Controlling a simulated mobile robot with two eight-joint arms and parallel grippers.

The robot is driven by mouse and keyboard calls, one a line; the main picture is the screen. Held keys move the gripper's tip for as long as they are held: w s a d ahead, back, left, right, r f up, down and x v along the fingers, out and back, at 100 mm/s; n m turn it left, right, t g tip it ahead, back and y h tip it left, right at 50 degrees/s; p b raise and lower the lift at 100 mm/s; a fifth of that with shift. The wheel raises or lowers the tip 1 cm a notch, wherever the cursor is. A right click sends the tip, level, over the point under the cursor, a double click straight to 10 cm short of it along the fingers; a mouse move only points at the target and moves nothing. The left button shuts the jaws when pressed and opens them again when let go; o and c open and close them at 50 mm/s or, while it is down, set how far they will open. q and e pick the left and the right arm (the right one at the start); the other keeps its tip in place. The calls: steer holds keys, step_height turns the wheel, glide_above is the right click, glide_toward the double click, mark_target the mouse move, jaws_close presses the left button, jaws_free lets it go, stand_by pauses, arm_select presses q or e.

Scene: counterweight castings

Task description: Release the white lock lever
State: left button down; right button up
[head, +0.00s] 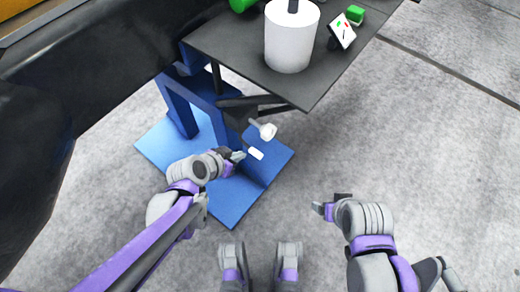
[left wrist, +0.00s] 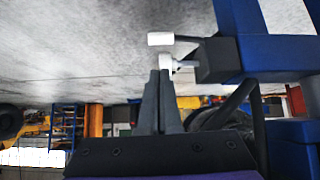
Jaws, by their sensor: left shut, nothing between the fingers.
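Two small white parts show by the blue stand under the dark tabletop. One is a short white bar (head: 256,153), just right of my left gripper (head: 240,156) in the head view. The other is a rounded white knob on a stalk (head: 267,130), a little above the bar in the picture. I cannot tell for sure which is the lock lever. In the left wrist view, my shut, empty left fingers (left wrist: 160,74) point at a small white piece (left wrist: 165,63); contact is unclear. A white cylinder (left wrist: 160,38) shows beyond it. My right gripper (head: 319,209) hangs apart, over the floor.
The blue stand (head: 222,203) has a flat base plate and upright frame. The dark tabletop (head: 235,45) overhangs it, carrying a large white cylinder (head: 291,38), a small panel (head: 342,31) and green items. Floor to the right is clear.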

mark_target(256, 152)
arm_select(q)
steer(key=w+f, duration=0.1)
steer(key=w+d+f+b, duration=0.1)
steer(key=shift+f+m, duration=0.3)
steer(key=shift+m, duration=0.1)
arm_select(e)
step_height(256, 152, down, 2)
steer(key=shift+w, duration=0.15)
arm_select(q)
steer(key=shift+s, duration=0.1)
steer(key=b+x, duration=0.3)
steer(key=x, duration=0.7)
steer(key=shift+d, duration=0.15)
steer(key=shift+r, duration=0.1)
arm_select(e)
steer(key=f, duration=0.3)
steer(key=shift+w+f, duration=0.2)
steer(key=shift+f, duration=0.2)
arm_select(q)
steer(key=shift+s+a+m+h, duration=0.15)
steer(key=shift+a+m+h, duration=0.15)
steer(key=shift+h, duration=0.1)
